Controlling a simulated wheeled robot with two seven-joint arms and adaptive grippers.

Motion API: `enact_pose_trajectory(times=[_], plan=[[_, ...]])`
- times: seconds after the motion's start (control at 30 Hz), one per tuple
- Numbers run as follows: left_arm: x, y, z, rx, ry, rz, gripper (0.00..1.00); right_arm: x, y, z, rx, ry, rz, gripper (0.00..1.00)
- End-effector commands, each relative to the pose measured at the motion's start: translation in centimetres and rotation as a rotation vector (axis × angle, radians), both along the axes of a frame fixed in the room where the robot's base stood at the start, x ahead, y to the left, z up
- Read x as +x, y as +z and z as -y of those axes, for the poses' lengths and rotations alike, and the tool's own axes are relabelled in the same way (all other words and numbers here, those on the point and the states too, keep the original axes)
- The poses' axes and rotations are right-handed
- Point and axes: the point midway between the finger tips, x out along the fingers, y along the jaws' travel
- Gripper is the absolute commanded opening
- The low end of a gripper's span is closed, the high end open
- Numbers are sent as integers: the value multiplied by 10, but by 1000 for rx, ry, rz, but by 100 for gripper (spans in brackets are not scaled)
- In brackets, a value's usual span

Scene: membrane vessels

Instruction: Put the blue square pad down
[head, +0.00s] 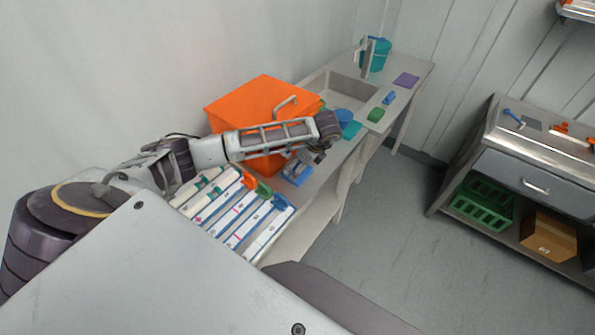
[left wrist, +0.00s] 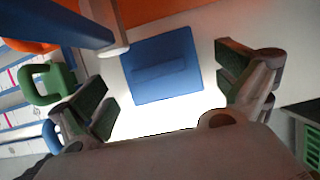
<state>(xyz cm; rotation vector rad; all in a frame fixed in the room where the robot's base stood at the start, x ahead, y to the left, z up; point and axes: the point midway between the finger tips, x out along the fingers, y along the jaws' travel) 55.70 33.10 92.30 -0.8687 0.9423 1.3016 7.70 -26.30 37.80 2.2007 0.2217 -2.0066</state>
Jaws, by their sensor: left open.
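The blue square pad (left wrist: 150,82) lies flat on the pale worktop in the left wrist view, with a raised bar across its middle. In the head view the pad (head: 298,175) shows on the bench below and left of my left gripper (head: 314,156). In the left wrist view my left gripper (left wrist: 170,88) is open, its two fingers wide apart on either side of the pad with nothing between them that touches both. The pad's height gap to the fingers is hard to tell. My right gripper is not in view.
An orange box (head: 250,100) stands behind my left forearm. White binder-like vessels (head: 232,215) with coloured handles stand left of the pad. A blue bar (left wrist: 65,22) is close at upper left in the wrist view. A sink (head: 342,88) and purple pad (head: 406,80) lie farther along.

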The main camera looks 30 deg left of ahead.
Motion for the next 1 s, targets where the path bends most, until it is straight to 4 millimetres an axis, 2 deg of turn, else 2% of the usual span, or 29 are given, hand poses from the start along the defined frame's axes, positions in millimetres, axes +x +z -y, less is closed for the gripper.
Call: enact_pose_trajectory(times=[0.1,0.3,0.83,1.0], plan=[[-2,-9,-7,0,1,-3,100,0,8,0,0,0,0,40],[0,-26,-13,0,0,-1,100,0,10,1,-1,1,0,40],[0,-29,-13,0,0,0,100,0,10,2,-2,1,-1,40],[0,-29,-13,0,0,0,78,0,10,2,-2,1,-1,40]])
